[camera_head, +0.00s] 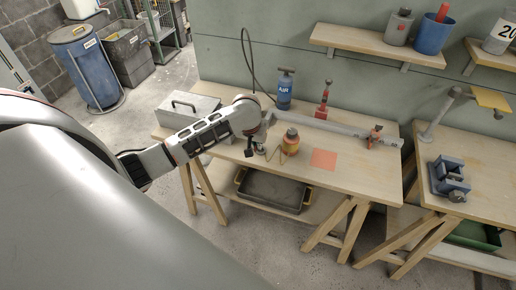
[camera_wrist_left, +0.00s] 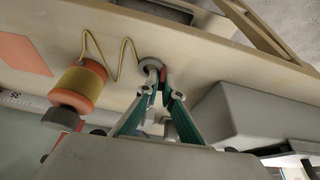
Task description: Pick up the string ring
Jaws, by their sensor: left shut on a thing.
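The string ring (camera_wrist_left: 150,64) is a small grey ring at the end of a yellow string (camera_wrist_left: 128,55), over the wooden bench. The string runs in a zigzag to an orange spool (camera_head: 290,142) wound with yellow, which also shows in the left wrist view (camera_wrist_left: 80,86). My left gripper (camera_wrist_left: 163,82) is shut on the string ring, its fingertips at the ring's near edge and partly hiding it. In the head view the gripper (camera_head: 256,149) is just left of the spool, low over the bench top. My right gripper is not in view.
An orange square (camera_head: 324,160) lies on the bench (camera_head: 365,172) right of the spool. A blue air bottle (camera_head: 284,92) stands at the back, and a grey toolbox (camera_head: 187,111) is at the left. The bench front is clear.

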